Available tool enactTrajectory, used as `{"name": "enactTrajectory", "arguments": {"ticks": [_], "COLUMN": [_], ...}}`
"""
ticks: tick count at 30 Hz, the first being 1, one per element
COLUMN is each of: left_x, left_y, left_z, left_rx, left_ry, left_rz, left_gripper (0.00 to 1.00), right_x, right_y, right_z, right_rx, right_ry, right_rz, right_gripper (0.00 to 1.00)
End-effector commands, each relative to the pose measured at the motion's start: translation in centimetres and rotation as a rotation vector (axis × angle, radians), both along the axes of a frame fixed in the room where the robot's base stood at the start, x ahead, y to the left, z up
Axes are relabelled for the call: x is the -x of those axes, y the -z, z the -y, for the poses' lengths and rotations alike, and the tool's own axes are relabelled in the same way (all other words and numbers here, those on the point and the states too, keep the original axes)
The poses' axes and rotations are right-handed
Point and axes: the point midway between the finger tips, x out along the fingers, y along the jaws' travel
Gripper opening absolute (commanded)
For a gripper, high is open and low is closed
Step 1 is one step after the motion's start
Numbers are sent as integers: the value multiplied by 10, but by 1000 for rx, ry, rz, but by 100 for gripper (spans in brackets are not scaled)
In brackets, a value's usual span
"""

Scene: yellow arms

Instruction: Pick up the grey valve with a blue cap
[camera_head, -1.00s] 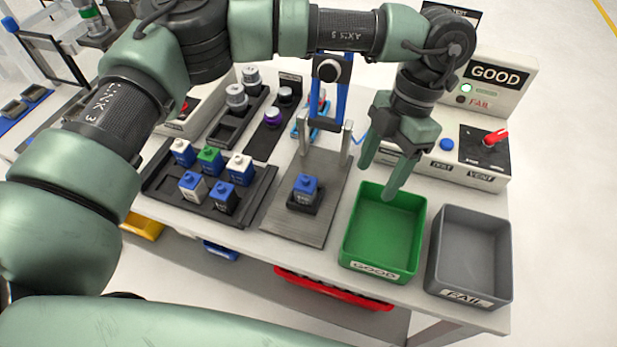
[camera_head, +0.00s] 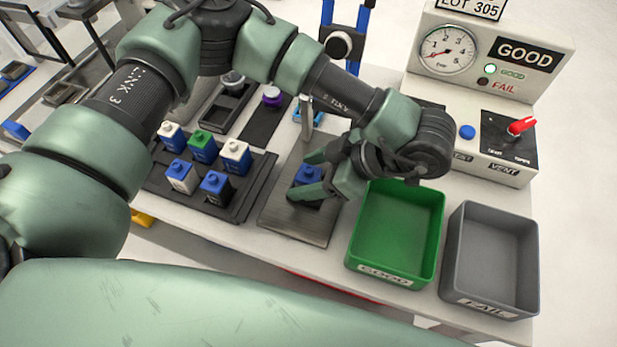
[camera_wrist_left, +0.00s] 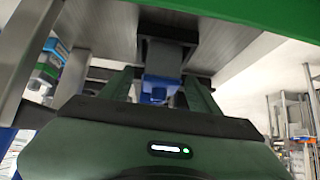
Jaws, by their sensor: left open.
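The grey valve with a blue cap (camera_head: 307,175) stands in a dark holder on the grey metal plate (camera_head: 322,222) in the head view. It also shows in the left wrist view (camera_wrist_left: 160,88), with its blue cap between the two fingers. My left gripper (camera_head: 309,177) is open, with one finger on each side of the valve. I cannot tell whether either finger touches it. The gripper partly hides the valve's lower body. My right gripper is not in view.
A green GOOD bin (camera_head: 395,232) and a grey FAIL bin (camera_head: 489,259) stand to the right. A black tray (camera_head: 243,200) with several capped valves is on the left. The tester (camera_head: 490,85) with a gauge stands behind; its GOOD light is lit.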

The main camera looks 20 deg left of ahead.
Motion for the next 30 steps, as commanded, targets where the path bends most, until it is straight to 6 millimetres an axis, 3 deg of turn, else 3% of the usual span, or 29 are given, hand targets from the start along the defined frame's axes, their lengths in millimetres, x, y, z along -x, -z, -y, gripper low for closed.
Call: {"name": "enactTrajectory", "arguments": {"ticks": [7, 12, 14, 23, 30], "left_x": [0, 0, 0, 0, -2], "left_y": [2, 2, 1, 0, -23], "left_z": [-1, -1, -1, -1, -1], "left_rx": [0, 1, 0, 0, 1], "left_ry": [0, -1, -1, 0, 0], "left_rz": [0, 1, 1, 1, 6], "left_gripper": [62, 15, 0, 0, 0], "right_x": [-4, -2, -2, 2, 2], "right_y": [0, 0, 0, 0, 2], "right_z": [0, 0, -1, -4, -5], "right_rx": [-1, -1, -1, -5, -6], "right_ry": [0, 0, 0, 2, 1], "right_rz": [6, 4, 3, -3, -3], "right_gripper": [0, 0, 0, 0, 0]}}
